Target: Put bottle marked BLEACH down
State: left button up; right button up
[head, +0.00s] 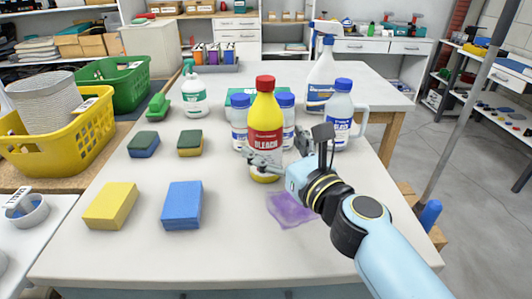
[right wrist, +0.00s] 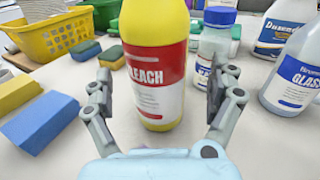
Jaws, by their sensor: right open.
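The bottle marked BLEACH (head: 265,115) is yellow with a red cap and a red and white label. It stands upright on the white table (head: 120,245), with its base visible in the right wrist view (right wrist: 155,120). My right gripper (head: 272,158) is at the lower part of the bottle, coming from the front right. In the right wrist view its two fingers (right wrist: 164,85) are spread either side of the bottle, with gaps between them and it. The gripper hides part of the lower bottle in the head view. My left gripper is not in view.
White bottles with blue caps (head: 340,115) and a blue-labelled spray bottle (head: 321,75) stand close right and behind. A purple cloth (head: 290,210) lies in front. Blue (head: 182,205) and yellow (head: 110,206) sponges lie left. Yellow (head: 60,145) and green (head: 120,85) baskets are farther left.

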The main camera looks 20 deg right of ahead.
aim_at(265, 138)
jog(key=w, duration=0.1)
jog(key=w+a, duration=0.1)
jog(key=w, duration=0.1)
jog(key=shift+w+f, duration=0.1)
jog(key=shift+w, duration=0.15)
jog(key=shift+c, duration=0.3)
jog(key=c, duration=1.6)
jog(key=shift+c, duration=0.7)
